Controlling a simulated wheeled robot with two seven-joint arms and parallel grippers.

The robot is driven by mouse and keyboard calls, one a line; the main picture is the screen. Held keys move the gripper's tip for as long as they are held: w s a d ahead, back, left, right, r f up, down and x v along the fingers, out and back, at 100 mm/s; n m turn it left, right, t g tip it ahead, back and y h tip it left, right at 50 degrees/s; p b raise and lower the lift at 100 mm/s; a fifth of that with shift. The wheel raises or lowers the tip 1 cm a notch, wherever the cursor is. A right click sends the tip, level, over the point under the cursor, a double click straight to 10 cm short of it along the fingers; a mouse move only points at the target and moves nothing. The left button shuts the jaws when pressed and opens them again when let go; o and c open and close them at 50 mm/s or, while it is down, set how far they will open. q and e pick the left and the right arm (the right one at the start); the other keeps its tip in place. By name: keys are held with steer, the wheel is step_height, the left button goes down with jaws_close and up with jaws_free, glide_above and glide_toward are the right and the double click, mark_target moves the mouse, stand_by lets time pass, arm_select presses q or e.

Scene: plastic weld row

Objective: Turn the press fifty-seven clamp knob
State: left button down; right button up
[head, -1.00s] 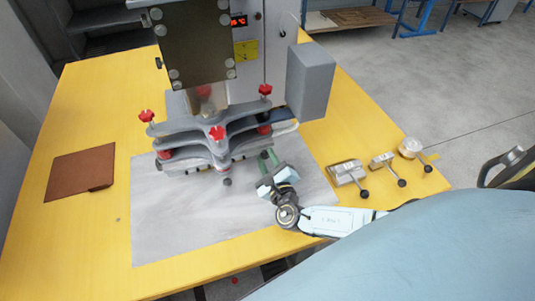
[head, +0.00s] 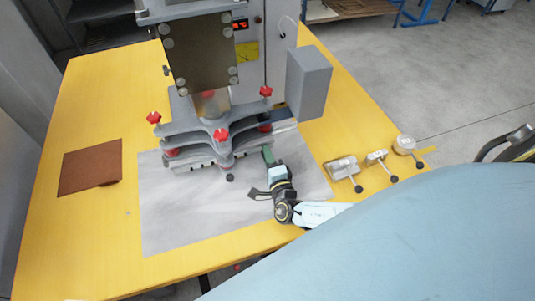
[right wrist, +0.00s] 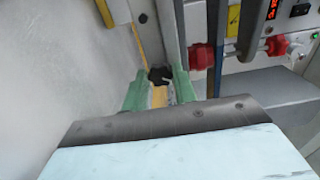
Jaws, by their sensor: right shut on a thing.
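The grey press (head: 208,125) stands on the yellow table, with a three-armed clamp plate carrying red knobs (head: 221,135). My right gripper (head: 267,155) is at the press's front right corner. In the right wrist view its green fingers (right wrist: 160,88) are on either side of a small black knob (right wrist: 159,75), shut on it. In the head view this knob is hidden by the fingers. Another black knob (head: 230,178) sits at the front of the press. My left gripper is not in view.
Several small metal fixtures with black-knobbed handles, such as one block (head: 342,168), lie on the right of the table. A brown pad (head: 91,167) lies on the left. A grey box (head: 308,80) stands beside the press. The grey mat (head: 185,220) is clear in front.

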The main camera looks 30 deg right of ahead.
steer(key=shift+w+r+n, duration=0.1)
steer(key=shift+n, duration=0.7)
steer(key=shift+p, duration=0.3)
steer(key=o, duration=1)
steer(key=shift+c, duration=0.2)
steer(key=p+v, duration=0.1)
steer(key=v, duration=1.2)
steer(key=shift+s+p, duration=0.25)
steer(key=shift+p, duration=0.15)
